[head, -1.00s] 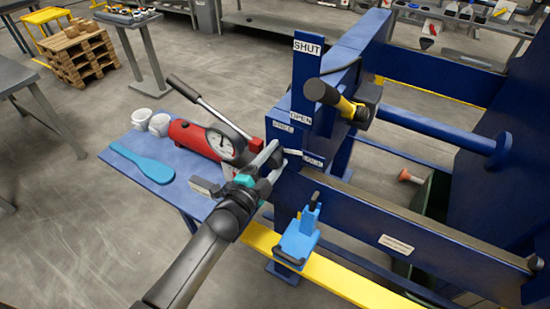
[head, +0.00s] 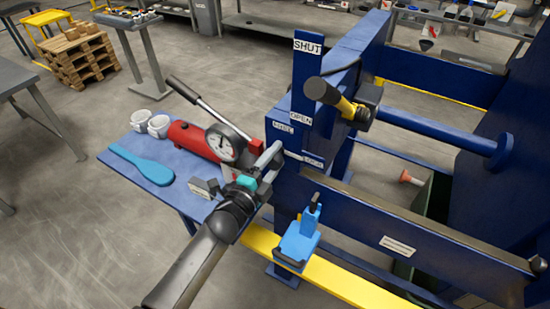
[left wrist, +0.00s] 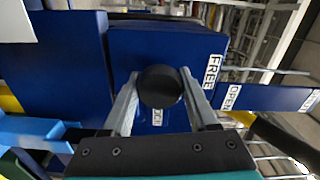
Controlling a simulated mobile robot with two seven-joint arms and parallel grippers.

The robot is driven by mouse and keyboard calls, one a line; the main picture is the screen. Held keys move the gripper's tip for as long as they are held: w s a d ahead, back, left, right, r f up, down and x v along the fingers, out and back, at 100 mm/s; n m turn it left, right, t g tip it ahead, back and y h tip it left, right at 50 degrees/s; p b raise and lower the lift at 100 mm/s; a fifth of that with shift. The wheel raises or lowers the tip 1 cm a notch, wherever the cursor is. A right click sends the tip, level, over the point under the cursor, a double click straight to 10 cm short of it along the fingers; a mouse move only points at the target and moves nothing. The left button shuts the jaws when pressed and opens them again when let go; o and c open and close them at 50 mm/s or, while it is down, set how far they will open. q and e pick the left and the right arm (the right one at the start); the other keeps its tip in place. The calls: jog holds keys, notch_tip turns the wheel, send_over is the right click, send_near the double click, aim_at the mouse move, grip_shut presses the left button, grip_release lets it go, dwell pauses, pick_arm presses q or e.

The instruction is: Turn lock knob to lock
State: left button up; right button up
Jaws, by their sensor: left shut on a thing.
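The lock knob (left wrist: 160,87) is a round black knob on the blue press frame. In the left wrist view it sits between the two grey fingers of my left gripper (left wrist: 160,92), which is shut on it. In the head view my left gripper (head: 275,160) reaches the side of the blue post, and its fingers hide most of the knob. A FREE label (head: 283,127) is above the knob and a LOCK label (head: 313,161) is to its lower right. In the left wrist view the FREE label (left wrist: 213,72) is clear, and the LOCK label (left wrist: 157,117) is partly hidden below the knob. My right gripper is out of view.
A red pump with a gauge (head: 224,148) and a long lever stands left of the gripper on a blue table (head: 185,182), with a blue paddle (head: 143,164) and white cups. A blue clamp-like part (head: 299,240) is below right.

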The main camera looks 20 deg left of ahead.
pick_arm(q)
jog(key=o, duration=1.4)
jog(key=shift+c, duration=0.2)
jog(key=b+v, duration=0.1)
jog(key=v, duration=1.4)
jog(key=shift+s, duration=0.1)
jog(key=s+a+f+n+g+y+b, duration=0.1)
jog(key=s+f+n+g+b, duration=0.15)
jog(key=f, duration=0.75)
jog(key=s+a+f+n+g+y+b, duration=0.1)
jog(key=s+f+n+g+b, duration=0.15)
jog(key=f, duration=0.85)
jog(key=s+f+n+g+y+b, duration=0.15)
jog(key=f+n, duration=0.25)
jog(key=f, duration=0.6)
jog(key=s+f+n+g+y+b, duration=0.1)
jog(key=s+f+n+g+b, duration=0.6)
jog(key=s+f, duration=1.7)
jog(key=n+g, duration=0.1)
jog(key=g, duration=0.2)
jog(key=shift+s+f, duration=0.35)
jog(key=shift+f, duration=0.05)
